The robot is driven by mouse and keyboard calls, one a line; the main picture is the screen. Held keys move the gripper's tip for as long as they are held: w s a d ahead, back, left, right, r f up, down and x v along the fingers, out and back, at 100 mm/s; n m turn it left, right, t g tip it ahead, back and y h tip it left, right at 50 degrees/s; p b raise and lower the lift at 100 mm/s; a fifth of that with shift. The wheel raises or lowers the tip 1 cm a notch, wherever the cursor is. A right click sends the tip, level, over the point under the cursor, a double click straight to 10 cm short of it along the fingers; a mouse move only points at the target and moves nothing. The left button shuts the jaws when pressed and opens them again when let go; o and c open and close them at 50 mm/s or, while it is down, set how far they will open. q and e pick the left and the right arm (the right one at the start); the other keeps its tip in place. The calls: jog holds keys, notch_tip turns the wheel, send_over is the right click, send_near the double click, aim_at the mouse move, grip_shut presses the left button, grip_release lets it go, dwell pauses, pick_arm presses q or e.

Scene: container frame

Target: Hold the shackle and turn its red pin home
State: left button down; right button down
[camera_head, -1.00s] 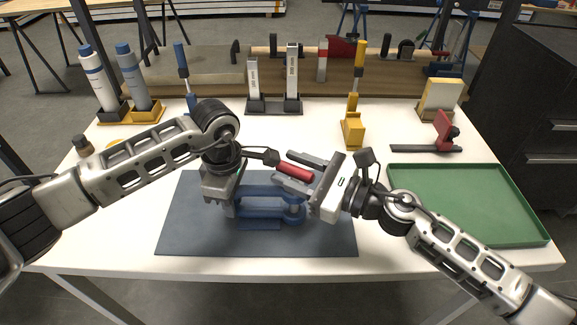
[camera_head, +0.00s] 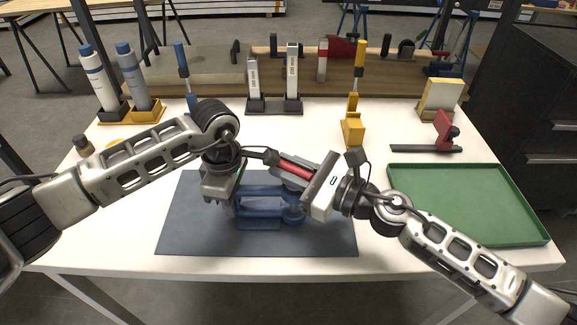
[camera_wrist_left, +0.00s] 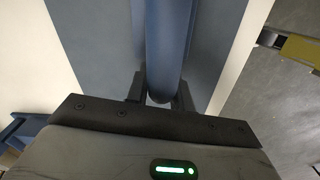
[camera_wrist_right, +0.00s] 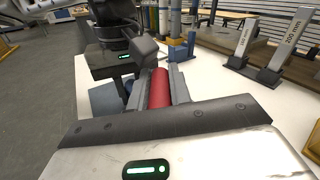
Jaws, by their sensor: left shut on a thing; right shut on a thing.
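The blue shackle (camera_head: 262,203) lies over the dark mat (camera_head: 190,240), partly hidden by my left gripper. My left gripper (camera_head: 230,200) is shut on the shackle's curved end; the left wrist view shows the blue bar (camera_wrist_left: 165,50) between its fingers (camera_wrist_left: 160,90). The red pin (camera_head: 296,168) shows just above the shackle's right end. My right gripper (camera_head: 294,172) is shut on it, with one finger on each side; the right wrist view shows the red pin (camera_wrist_right: 159,88) between the fingers. I cannot tell how far the pin sits in the shackle.
A green tray (camera_head: 470,242) lies at the right. A red-and-black clamp (camera_head: 443,133) and a yellow clamp (camera_head: 352,128) stand behind. Bottles (camera_head: 95,75) and grey upright blocks (camera_head: 292,75) line the back. The mat's front is clear.

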jog(key=shift+w+r+m+t+h, duration=0.15)
jog(key=shift+r+m+t+h, duration=0.15)
jog(key=shift+m+t+h, duration=0.7)
jog(key=m+t+h, duration=0.2)
jog(key=t+h, duration=0.1)
jog(key=shift+f+m, duration=0.15)
jog(key=shift+m, duration=0.25)
jog(key=m+t+h, duration=0.1)
jog(key=m+h, duration=0.1)
jog(key=h, duration=0.1)
jog(key=m+t+h, duration=0.1)
jog(key=h, duration=0.1)
jog(key=shift+w+d+m+t, duration=0.15)
jog(key=shift+d+m+t, duration=0.1)
jog(key=shift+m+t, duration=0.05)
jog(key=m+h, duration=0.1)
jog(key=h, duration=0.1)
jog(key=m+h, duration=0.3)
jog(key=h, duration=0.2)
jog(key=shift+w+d+m, duration=0.1)
jog(key=shift+d+m, duration=0.2)
jog(key=shift+d+m+g+h, duration=0.15)
jog(key=shift+m+g+h, duration=0.1)
jog(key=shift+m+h, duration=0.95)
jog(key=shift+d+m+g+h, duration=0.2)
jog(key=shift+m+h, duration=0.5)
jog(key=shift+h, duration=0.9)
jog(key=shift+r+h, duration=0.2)
jog(key=shift+h, duration=0.1)
jog(key=shift+a, duration=0.1)
